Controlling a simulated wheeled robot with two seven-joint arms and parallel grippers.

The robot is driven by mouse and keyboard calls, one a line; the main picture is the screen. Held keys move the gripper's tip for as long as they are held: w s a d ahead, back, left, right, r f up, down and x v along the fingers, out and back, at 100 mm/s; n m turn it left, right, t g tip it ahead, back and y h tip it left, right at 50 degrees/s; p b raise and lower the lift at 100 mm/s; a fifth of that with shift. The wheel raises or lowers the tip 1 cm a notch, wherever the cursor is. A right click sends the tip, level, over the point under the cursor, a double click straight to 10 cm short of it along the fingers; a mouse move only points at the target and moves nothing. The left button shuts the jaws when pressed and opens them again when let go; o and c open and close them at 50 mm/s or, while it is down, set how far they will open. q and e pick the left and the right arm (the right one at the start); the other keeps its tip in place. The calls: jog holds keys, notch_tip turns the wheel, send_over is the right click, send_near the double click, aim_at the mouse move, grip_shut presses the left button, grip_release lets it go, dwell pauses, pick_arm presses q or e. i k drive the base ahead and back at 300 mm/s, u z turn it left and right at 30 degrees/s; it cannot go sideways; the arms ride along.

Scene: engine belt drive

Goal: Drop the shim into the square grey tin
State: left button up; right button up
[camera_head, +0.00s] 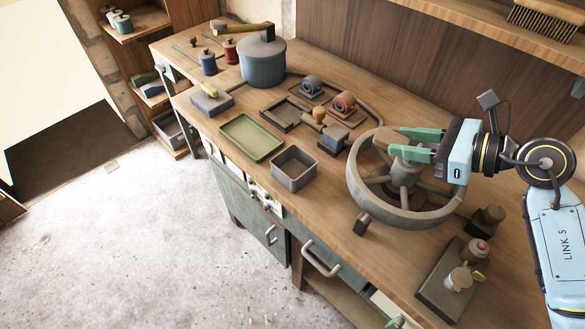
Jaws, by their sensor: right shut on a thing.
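My right gripper (399,143) comes in from the right, its green fingers shut on a small brownish piece (387,141), which seems to be the shim. The fingers partly hide the piece. They hold it above the far left rim of a large grey spoked wheel (362,203). The square grey tin (282,178) stands on the workbench to the left of the wheel, near the front edge. Its open top faces up, and it looks empty. The gripper and the piece are apart from the tin, up and to its right.
A green tray (233,148) lies left of the tin. Behind stand a dark shallow tray (270,119), a small dark block with a wooden-handled tool (333,140), pulley-like parts (344,103) and a blue pot (262,72). A dark plate with fittings (432,292) lies front right.

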aim_at(291, 174)
jog(key=k, duration=1.3)
jog(key=u, duration=0.6)
jog(key=i, duration=1.8)
jog(key=z, duration=0.95)
